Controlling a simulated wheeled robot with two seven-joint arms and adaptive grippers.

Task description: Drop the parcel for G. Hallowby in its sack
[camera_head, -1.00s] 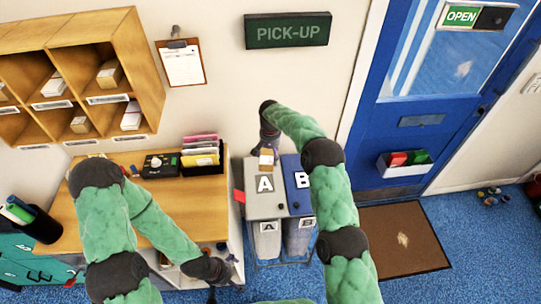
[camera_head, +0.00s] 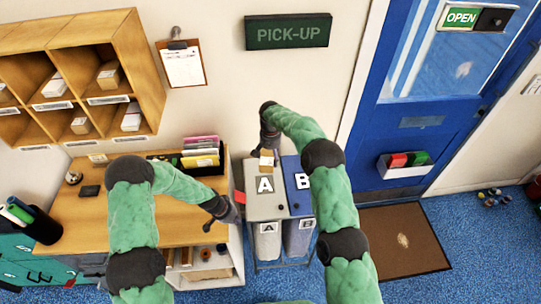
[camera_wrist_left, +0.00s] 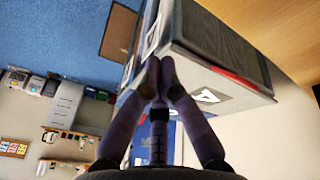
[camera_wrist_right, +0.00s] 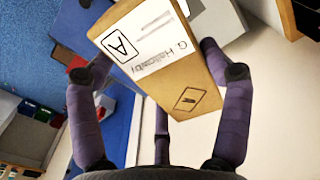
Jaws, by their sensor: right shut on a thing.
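The parcel, a small brown box, fills the right wrist view (camera_wrist_right: 160,60); its white label reads "G Hallowby" with a boxed A. My right gripper (camera_wrist_right: 166,70) is shut on it. In the head view the parcel (camera_head: 266,160) is held above the back of the grey lid marked A (camera_head: 264,205), which looks closed. A pale sack marked A (camera_head: 266,243) hangs under that lid. My left gripper (camera_head: 220,212) is just left of the grey lid, near its red tab (camera_head: 239,197). In the left wrist view its fingertips (camera_wrist_left: 160,68) are together and empty, close to the stand.
A blue lid marked B (camera_head: 296,185) with its own sack (camera_head: 299,237) stands right beside A. The wooden counter (camera_head: 80,222) is to the left, with a file rack (camera_head: 200,160) near its back edge. The door mat (camera_head: 402,238) and open blue floor are to the right.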

